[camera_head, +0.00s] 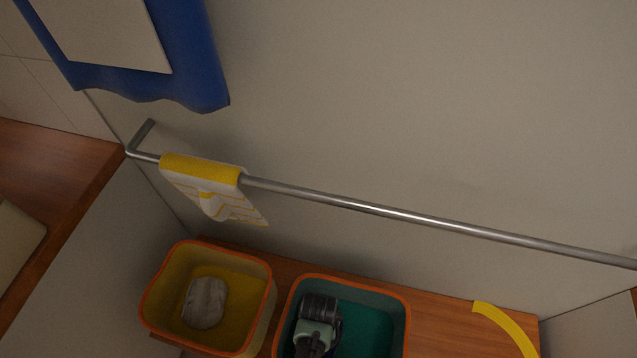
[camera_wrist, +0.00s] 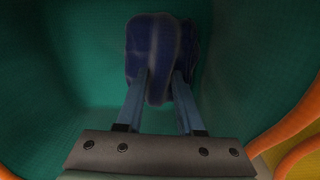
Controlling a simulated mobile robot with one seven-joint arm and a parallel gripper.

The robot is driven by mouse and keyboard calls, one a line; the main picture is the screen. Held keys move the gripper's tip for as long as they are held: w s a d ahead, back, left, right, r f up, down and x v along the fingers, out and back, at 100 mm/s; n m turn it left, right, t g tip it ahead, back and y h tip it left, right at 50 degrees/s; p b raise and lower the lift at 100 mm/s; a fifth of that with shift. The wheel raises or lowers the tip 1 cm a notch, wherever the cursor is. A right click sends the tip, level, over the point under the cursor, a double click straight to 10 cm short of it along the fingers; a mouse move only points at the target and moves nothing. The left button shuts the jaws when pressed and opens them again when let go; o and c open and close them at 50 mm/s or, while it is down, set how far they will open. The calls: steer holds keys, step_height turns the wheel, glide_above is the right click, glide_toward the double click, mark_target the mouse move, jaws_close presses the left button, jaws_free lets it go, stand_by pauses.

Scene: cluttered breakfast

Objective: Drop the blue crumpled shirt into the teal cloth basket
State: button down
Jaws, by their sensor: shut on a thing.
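The teal cloth basket (camera_head: 381,291) with an orange rim stands at the bottom centre of the head view. Its teal inside wall (camera_wrist: 80,60) fills most of the wrist view. My gripper (camera_wrist: 160,85) is inside the basket, shut on the blue crumpled shirt (camera_wrist: 153,45), which is bunched beyond and between the fingers. In the head view my wrist covers the shirt and part of the basket's inside. I cannot tell whether the shirt touches the basket's bottom.
A yellow basket (camera_head: 262,318) with a grey lump (camera_head: 205,302) inside stands just left. A metal rail (camera_head: 400,213) with a yellow-striped towel (camera_head: 215,190) crosses above both baskets. A yellow curved strip (camera_head: 506,326) lies on the wooden surface (camera_head: 440,315) at right.

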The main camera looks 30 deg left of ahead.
steer(key=shift+f+b, duration=0.45)
steer(key=shift+f, duration=0.15)
steer(key=shift+c, duration=2.3)
jaws_free()
step_height(320, 180, up, 13)
steer(key=p, duration=0.4)
